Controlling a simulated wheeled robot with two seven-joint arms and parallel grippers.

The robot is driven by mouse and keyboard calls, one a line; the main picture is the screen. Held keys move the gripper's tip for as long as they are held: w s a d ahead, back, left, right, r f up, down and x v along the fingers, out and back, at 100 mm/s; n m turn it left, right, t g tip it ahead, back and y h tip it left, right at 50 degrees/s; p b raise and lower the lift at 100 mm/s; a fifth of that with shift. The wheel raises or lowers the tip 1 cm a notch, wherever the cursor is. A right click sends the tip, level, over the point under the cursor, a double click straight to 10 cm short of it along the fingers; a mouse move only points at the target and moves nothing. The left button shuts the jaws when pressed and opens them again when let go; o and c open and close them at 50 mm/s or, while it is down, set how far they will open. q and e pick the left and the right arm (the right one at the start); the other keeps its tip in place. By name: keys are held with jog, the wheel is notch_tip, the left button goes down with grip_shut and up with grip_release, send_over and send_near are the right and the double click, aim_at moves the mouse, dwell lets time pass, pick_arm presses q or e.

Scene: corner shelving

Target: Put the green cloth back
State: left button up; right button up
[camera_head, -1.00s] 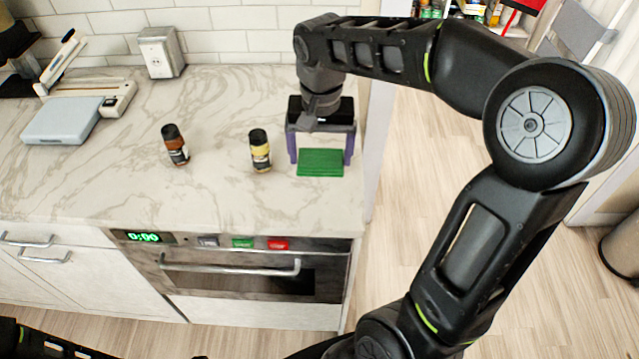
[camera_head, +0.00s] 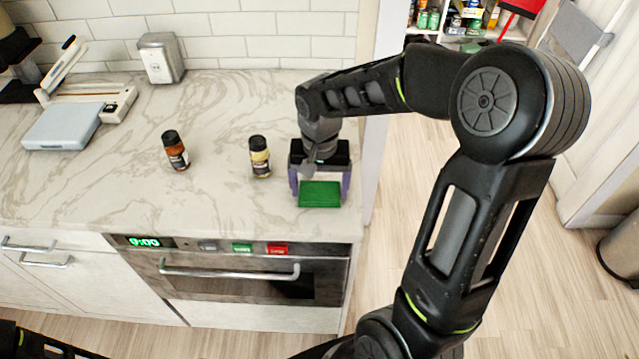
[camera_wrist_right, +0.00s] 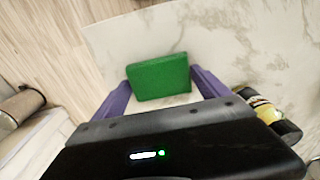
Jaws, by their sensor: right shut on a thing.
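The green cloth (camera_head: 320,195), a flat folded rectangle, is at the right end of the marble counter, near its front edge. My right gripper (camera_head: 320,188) points down over it, with its purple fingers at the cloth's left and right sides, shut on it. In the right wrist view the cloth (camera_wrist_right: 158,77) lies between the two purple fingertips (camera_wrist_right: 160,84). I cannot tell whether it touches the counter or is slightly above it. My left gripper is out of view; only dark parts of my arm show at the bottom left.
A yellow-labelled jar (camera_head: 260,157) stands just left of my right gripper, and a brown jar (camera_head: 175,150) farther left. A scale (camera_head: 63,127) is at far left. An oven (camera_head: 230,275) is below the counter. Stocked shelves (camera_head: 465,18) stand beyond the wall at upper right.

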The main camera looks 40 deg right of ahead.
aim_at(320, 193)
jog(key=o, duration=1.1)
jog(key=shift+o, duration=0.2)
notch_tip(320, 193, up, 12)
jog(key=b, duration=0.1)
jog(key=shift+s+a, duration=0.15)
jog(key=shift+s, duration=0.1)
